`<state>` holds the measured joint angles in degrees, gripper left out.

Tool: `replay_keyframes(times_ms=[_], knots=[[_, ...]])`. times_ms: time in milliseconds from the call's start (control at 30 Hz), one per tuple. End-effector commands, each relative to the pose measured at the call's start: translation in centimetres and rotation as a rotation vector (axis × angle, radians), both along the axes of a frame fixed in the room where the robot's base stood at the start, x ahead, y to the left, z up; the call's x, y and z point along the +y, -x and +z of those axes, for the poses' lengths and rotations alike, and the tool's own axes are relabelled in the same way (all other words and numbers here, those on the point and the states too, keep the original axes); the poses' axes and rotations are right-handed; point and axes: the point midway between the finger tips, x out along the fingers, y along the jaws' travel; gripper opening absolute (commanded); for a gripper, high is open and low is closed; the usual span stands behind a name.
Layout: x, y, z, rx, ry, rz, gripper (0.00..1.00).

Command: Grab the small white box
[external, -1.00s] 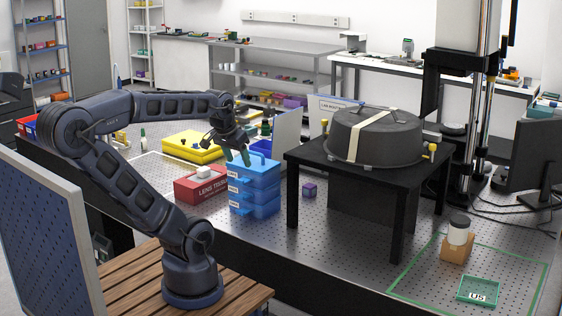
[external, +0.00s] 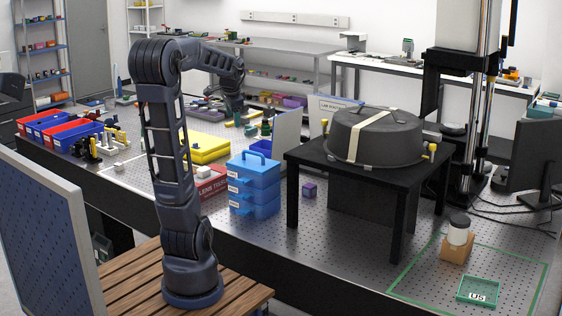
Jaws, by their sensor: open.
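A small white box (external: 205,171) lies on top of the red lens tissue box (external: 210,186), left of the blue drawer case. My arm partly covers the red box. Another small white block (external: 119,167) lies on the table left of my arm. My gripper (external: 238,116) is open, with its fingers pointing down. In the picture it is above and behind the white box on the red box, apart from both white things. Its exact height over the table cannot be told.
A blue drawer case (external: 254,184) stands right of the red box, with a yellow case (external: 205,148) behind. Red and blue bins (external: 75,138) stand at the left. A black stand (external: 352,164) bears a dark round cover (external: 374,135).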

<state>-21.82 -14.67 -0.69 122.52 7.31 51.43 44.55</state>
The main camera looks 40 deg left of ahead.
Motion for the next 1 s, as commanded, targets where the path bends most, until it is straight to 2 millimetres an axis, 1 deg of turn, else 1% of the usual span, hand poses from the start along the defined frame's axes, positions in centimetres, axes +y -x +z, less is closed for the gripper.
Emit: replay_keyframes(times_ms=[33,167,200,267,300,367,400,467,500,567,600,633,700,767,800,867,900,967,1000], knots=[[2.0,-1.0,-0.2,0.018,-0.017,-0.016,0.58],[6.7,-3.3,-0.6,0.064,-0.065,-0.083,0.58],[8.3,-3.9,-0.8,0.079,-0.080,-0.105,0.58],[10.7,-4.7,-1.1,0.102,-0.101,-0.136,0.58],[12.3,-5.3,-1.4,0.117,-0.114,-0.158,0.58],[14.8,-5.9,-1.9,0.141,-0.132,-0.190,0.58],[16.5,-6.3,-2.3,0.158,-0.143,-0.211,0.58],[19.1,-6.7,-2.9,0.184,-0.160,-0.243,0.58],[20.8,-7.0,-3.3,0.200,-0.170,-0.265,0.58],[23.4,-7.3,-4.0,0.225,-0.185,-0.297,0.58],[25.3,-7.4,-4.6,0.242,-0.193,-0.318,0.58],[26.6,-7.4,-5.0,0.255,-0.200,-0.336,0.58],[29.8,-7.4,-6.1,0.286,-0.214,-0.375,0.58],[32.5,-7.2,-7.0,0.312,-0.224,-0.407,0.58],[34.4,-7.1,-7.7,0.330,-0.230,-0.430,0.58],[37.2,-6.6,-8.8,0.357,-0.238,-0.464,0.58],[39.0,-6.3,-9.7,0.375,-0.242,-0.486,0.58],[41.7,-5.7,-10.9,0.401,-0.248,-0.521,0.58],[43.5,-5.2,-11.7,0.418,-0.252,-0.544,0.58]])
